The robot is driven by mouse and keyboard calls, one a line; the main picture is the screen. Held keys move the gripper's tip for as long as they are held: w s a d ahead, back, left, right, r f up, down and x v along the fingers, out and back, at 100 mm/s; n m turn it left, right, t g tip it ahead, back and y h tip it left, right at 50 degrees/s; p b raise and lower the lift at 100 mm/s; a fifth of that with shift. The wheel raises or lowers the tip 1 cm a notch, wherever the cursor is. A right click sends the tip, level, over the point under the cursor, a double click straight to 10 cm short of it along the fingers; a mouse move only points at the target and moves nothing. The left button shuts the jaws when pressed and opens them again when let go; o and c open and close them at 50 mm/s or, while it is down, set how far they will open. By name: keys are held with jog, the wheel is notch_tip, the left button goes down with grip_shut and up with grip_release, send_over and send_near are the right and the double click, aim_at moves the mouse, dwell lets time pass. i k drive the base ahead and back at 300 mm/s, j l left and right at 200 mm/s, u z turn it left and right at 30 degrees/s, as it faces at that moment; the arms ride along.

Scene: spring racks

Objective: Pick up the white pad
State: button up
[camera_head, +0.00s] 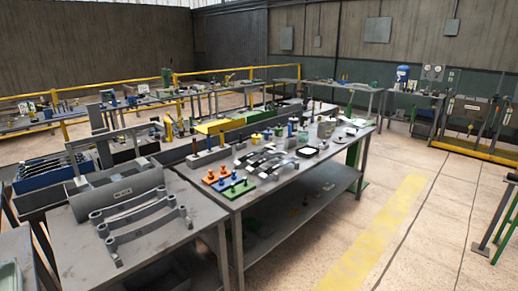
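A small flat white pad-like piece (308,150) with a dark edge lies on the long grey workbench (352,150), near its front edge. It is small in the picture, and I cannot tell for sure that it is the white pad. Another small pale flat piece (350,131) lies farther back on the same bench. My gripper is not in view.
Curved metal brackets (265,161) and orange and green peg blocks (237,188) lie left of the pad-like piece. Open floor with a yellow stripe (385,235) runs along the bench's right side.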

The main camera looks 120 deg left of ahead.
aim_at(324, 147)
jog(key=u, duration=4.4)
